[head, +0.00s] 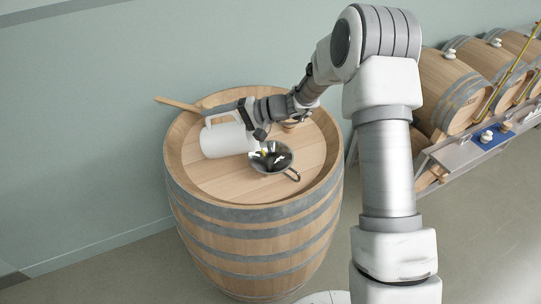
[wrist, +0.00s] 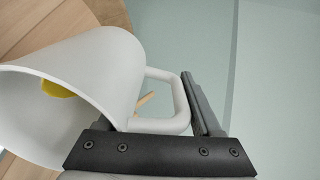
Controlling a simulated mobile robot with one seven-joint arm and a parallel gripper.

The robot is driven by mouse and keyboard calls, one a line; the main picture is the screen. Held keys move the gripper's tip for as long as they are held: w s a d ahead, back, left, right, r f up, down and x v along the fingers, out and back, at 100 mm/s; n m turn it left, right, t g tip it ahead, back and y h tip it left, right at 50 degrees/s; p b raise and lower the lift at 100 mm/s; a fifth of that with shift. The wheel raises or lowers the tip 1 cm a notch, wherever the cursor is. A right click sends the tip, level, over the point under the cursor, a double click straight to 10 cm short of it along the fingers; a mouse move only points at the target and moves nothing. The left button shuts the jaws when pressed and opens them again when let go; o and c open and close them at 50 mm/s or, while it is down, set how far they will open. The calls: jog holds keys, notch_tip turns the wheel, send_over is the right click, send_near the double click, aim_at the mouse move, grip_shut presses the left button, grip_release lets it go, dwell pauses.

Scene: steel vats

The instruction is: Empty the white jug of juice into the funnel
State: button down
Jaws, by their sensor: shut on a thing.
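The white jug (head: 226,140) is tipped far over on its side above the barrel top, its mouth facing right, towards the funnel. My gripper (head: 247,115) is shut on its handle; the handle (wrist: 165,125) also shows between the fingers in the wrist view. Inside the jug (wrist: 100,75) a patch of yellow juice (wrist: 57,90) is visible. The steel funnel (head: 284,158) sits on the barrel top, just right of the jug's mouth, with a small yellow spot in its bowl. Whether juice is flowing is not clear.
The upright wooden barrel (head: 262,235) carries these things. A wooden stick (head: 176,103) juts over its back left edge. A small pale object (head: 292,123) stands behind the funnel, partly hidden by my arm. More barrels (head: 450,88) lie on a rack at right. The floor at left is clear.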

jog(key=shift+s+d+r+y+b, duration=0.1)
jog(key=shift+d+r+y+b, duration=0.2)
jog(key=shift+d+b, duration=0.4)
jog(key=shift+s+d+r+y+b, duration=0.1)
jog(key=shift+d+r+y+b, duration=0.2)
jog(key=shift+d+b, duration=0.35)
jog(key=shift+d+r+b, duration=0.15)
jog(key=shift+d+b, duration=0.05)
jog(key=shift+b, duration=0.3)
jog(key=shift+d+r+y+b, duration=0.1)
jog(key=shift+y+b, duration=0.2)
jog(key=shift+s+d+r+b, duration=0.1)
jog(key=shift+d+r+b, duration=0.15)
jog(key=shift+b, duration=0.1)
jog(key=a+p, duration=0.1)
jog(key=p, duration=0.1)
jog(key=a+h+p, duration=0.1)
jog(key=p, duration=0.1)
jog(key=a+p, duration=0.1)
jog(key=shift+w+a+f+h+p, duration=0.2)
jog(key=shift+a+f+h+p, duration=0.1)
jog(key=shift+a+f+p, duration=0.1)
jog(key=f+h, duration=0.1)
jog(key=a+f, duration=0.1)
jog(key=f, duration=0.1)
jog(key=shift+w+a+h+b, duration=0.1)
jog(key=shift+w+h+b, duration=0.1)
jog(key=shift+h+b, duration=0.2)
